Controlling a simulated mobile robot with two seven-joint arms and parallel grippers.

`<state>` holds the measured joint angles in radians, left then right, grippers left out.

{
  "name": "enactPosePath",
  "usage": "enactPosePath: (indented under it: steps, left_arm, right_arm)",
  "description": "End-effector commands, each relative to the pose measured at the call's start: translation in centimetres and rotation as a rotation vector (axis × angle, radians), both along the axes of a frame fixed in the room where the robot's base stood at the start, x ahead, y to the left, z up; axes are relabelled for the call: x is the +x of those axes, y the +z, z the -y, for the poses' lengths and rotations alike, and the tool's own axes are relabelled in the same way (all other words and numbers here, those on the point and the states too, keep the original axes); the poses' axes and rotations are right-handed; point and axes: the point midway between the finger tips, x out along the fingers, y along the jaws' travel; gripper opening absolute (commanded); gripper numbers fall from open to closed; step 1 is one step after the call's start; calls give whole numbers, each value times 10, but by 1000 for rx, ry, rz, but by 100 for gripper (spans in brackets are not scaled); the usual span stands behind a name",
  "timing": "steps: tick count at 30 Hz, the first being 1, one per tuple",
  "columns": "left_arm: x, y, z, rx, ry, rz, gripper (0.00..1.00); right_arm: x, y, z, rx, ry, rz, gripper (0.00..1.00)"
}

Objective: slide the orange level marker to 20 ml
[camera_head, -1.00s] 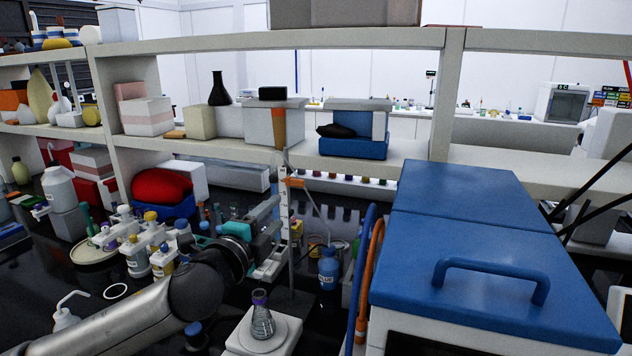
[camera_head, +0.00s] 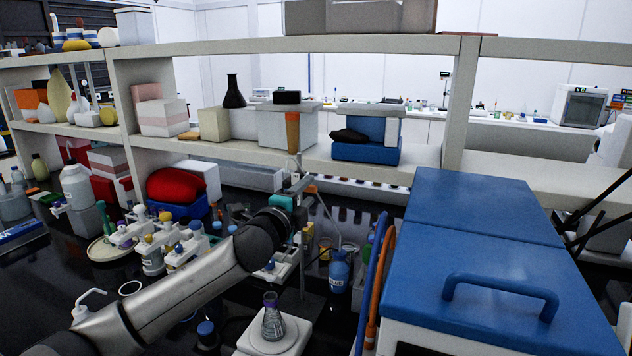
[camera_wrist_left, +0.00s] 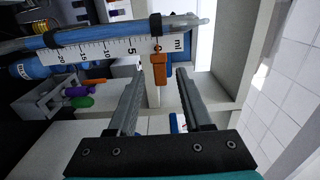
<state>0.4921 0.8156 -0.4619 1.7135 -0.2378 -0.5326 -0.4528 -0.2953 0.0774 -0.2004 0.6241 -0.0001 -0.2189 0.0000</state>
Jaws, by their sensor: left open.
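The orange level marker (camera_wrist_left: 159,70) shows in the left wrist view on a white scale (camera_wrist_left: 92,52) beside a clear blue-tinted tube (camera_wrist_left: 110,32). It sits near the zero end, between the 5 mark and the "ml" label; the 20 mark is toward the other end. My left gripper (camera_wrist_left: 161,72) is open, with one finger on each side of the marker; I see no clear contact. In the head view my left gripper (camera_head: 296,192) is at the upright scale's upper part and largely hides the marker. My right gripper is not in view.
A conical flask (camera_head: 273,318) stands on a white plate device (camera_head: 270,342) below. Small bottles crowd the left. A shelf (camera_head: 240,151) runs behind.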

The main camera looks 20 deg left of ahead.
Motion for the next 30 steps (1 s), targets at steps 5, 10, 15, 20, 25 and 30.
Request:
enactPosePath:
  steps: [5,10,15,20,25,30]
  left_arm:
    - [22,1,-1,-2,1,1,50]
    - [40,1,-2,0,1,0,50]
    - [51,1,-3,-1,0,1,50]
    - [55,0,-3,0,-1,1,50]
    - [56,0,-3,1,-1,0,50]
    - [56,0,-3,0,-1,0,44]
  right_arm:
    - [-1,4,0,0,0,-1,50]
    - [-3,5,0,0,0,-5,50]
    - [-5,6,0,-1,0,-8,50]
    - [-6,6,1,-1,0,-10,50]
    - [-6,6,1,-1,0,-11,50]
    - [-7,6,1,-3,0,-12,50]
